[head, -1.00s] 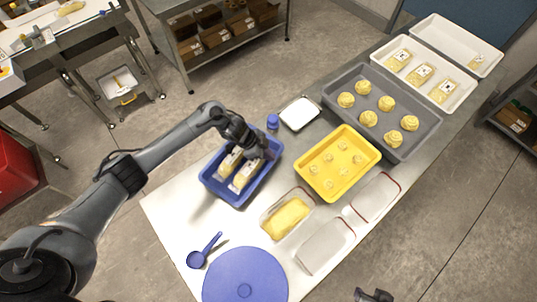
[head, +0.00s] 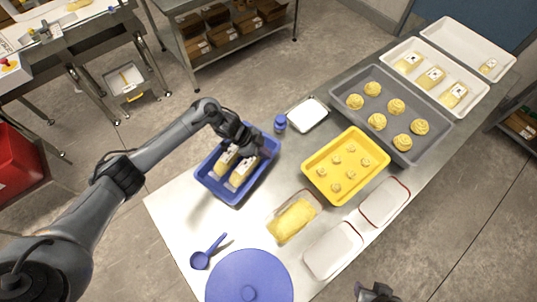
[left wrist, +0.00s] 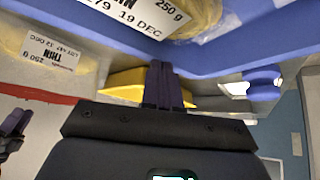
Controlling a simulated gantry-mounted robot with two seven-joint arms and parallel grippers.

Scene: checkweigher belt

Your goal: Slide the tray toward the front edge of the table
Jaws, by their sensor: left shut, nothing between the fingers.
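The blue tray (head: 222,199) sits on the steel table with yellow-and-white labelled packs (head: 243,172) inside. Its blue wall also shows across the top of the left wrist view (left wrist: 240,52), with part of a pack label above it. My left gripper (head: 264,152) is at the tray's right end, by the rim. Its fingers (left wrist: 163,85) are shut together with nothing between them, close to the blue wall; contact cannot be told. My right gripper (head: 375,292) only just shows at the bottom edge of the head view, and its jaws are unclear.
A yellow tray (head: 372,180), a clear tub (head: 294,219), a blue scoop (head: 200,260) and a blue round lid (head: 249,280) share the table. Bare tabletop lies left of the scoop.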

